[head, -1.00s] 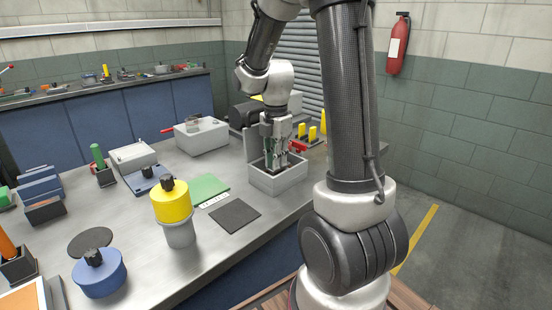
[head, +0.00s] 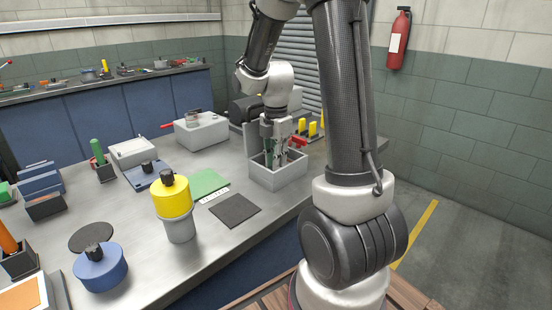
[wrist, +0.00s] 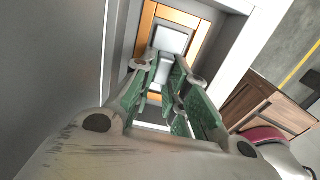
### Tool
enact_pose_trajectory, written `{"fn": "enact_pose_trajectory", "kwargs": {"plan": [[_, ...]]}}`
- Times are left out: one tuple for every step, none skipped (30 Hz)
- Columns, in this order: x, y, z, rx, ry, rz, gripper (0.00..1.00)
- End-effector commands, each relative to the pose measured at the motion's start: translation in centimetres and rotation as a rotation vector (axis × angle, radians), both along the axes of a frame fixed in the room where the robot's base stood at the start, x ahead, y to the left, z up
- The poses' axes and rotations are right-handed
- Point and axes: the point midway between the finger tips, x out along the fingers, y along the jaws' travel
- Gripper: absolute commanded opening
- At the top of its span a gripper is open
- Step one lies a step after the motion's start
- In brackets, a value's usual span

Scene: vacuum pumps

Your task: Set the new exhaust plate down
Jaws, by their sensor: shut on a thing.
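My gripper (head: 274,162) reaches down into the open grey box (head: 280,182) on the bench in the head view. In the wrist view my gripper (wrist: 168,72) has its green-padded fingers shut on a pale grey block. I take this block to be part of the exhaust plate (wrist: 172,42). Orange strips (wrist: 145,25) border it inside the box. The plate's underside and its contact with the box floor are hidden. In the head view the box wall hides the fingertips and the plate.
A green mat (head: 208,184) and a dark mat (head: 235,210) lie left of the box. A yellow-topped canister (head: 175,200) and a blue round part (head: 100,270) stand nearer. A light grey unit (head: 201,132) stands behind. Yellow posts (head: 312,129) rise beyond the box.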

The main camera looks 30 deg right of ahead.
Motion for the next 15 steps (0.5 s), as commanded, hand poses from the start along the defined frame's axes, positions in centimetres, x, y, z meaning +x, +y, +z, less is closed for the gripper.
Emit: {"fn": "enact_pose_trajectory", "kwargs": {"plan": [[-0.01, 0.00, -0.08, 0.000, 0.000, 0.000, 0.00], [0.00, 0.00, -0.06, 0.000, 0.000, 0.000, 0.21], [0.00, 0.00, -0.05, 0.000, 0.000, 0.000, 0.28], [0.00, 0.00, -0.05, 0.000, 0.000, 0.000, 0.34], [0.00, 0.00, -0.05, 0.000, 0.000, 0.000, 0.39], [-0.01, 0.00, -0.05, 0.000, 0.000, 0.000, 0.40], [-0.01, 0.00, -0.05, 0.000, 0.000, 0.000, 0.40], [-0.01, 0.00, -0.05, 0.000, 0.000, 0.000, 0.40], [-0.01, 0.01, -0.05, 0.000, 0.000, 0.000, 0.40], [-0.01, 0.01, -0.05, 0.000, 0.000, 0.000, 0.40], [-0.01, 0.00, -0.05, 0.000, 0.000, 0.000, 0.40], [-0.01, 0.00, -0.05, 0.000, 0.000, 0.000, 0.40], [-0.02, 0.01, -0.05, 0.000, 0.000, 0.000, 0.40], [-0.01, 0.00, -0.01, 0.000, 0.000, 0.000, 0.40], [0.00, 0.00, 0.12, 0.000, 0.000, 0.000, 0.40]]}}
